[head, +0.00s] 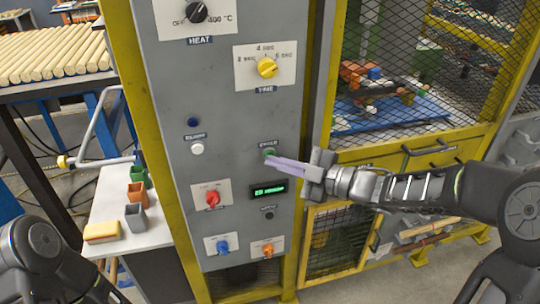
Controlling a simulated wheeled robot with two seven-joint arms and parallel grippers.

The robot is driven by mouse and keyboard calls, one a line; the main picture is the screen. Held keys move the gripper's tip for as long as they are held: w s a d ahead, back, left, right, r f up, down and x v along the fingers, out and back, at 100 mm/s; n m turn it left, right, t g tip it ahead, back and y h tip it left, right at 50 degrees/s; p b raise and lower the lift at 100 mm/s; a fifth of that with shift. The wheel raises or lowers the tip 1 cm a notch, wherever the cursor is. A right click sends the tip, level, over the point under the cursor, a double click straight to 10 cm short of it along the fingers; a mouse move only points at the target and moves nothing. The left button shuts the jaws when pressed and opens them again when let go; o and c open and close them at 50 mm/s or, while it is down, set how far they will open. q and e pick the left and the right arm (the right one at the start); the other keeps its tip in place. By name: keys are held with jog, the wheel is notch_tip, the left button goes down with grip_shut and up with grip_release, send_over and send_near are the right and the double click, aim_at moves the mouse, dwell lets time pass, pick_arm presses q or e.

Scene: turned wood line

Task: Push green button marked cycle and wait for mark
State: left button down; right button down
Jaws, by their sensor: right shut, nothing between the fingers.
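The green button (268,153) marked CYCLE sits on the grey control panel (225,115), right of the white button (197,148). My right gripper (270,160) reaches in from the right with its long fingers closed together and empty. The fingertips are at the lower edge of the green button; whether they touch it or press it in I cannot tell. Below, a small display (269,190) is lit with green text too small to read surely. My left arm shows at the lower left; its gripper is out of view.
The panel also carries a black knob (196,11), a yellow knob (267,68), and red (212,199), blue (222,247) and orange (267,250) knobs. A mesh cage (430,60) stands to the right. A white table (120,215) with small bins is at the left.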

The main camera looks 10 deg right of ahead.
jog(key=shift+s, duration=0.7)
jog(key=s, duration=0.5)
jog(key=shift+d, duration=0.2)
dwell(0.7)
